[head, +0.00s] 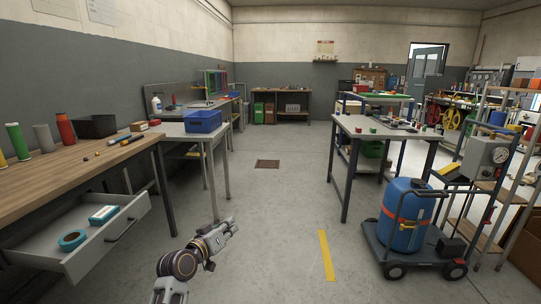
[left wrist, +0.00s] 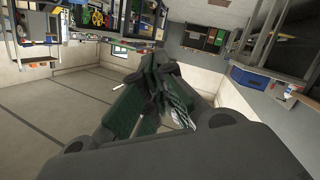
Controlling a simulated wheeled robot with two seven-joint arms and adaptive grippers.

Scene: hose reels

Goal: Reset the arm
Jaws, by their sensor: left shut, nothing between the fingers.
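My left gripper (head: 229,227) shows in the lower middle of the head view, at the end of my left arm. It hangs over bare floor, to the right of the open drawer (head: 112,236), and touches nothing. Its fingers are together and hold nothing. In the left wrist view the gripper fingers (left wrist: 158,85) also meet, and the room looks turned over. My right gripper is not in either view.
A wooden workbench (head: 60,185) stands at the left, its drawer pulled out. A blue tank (head: 404,215) on a wheeled cart stands at the right. A grey table (head: 345,124) stands behind it. The central floor is clear, with a yellow stripe (head: 326,255).

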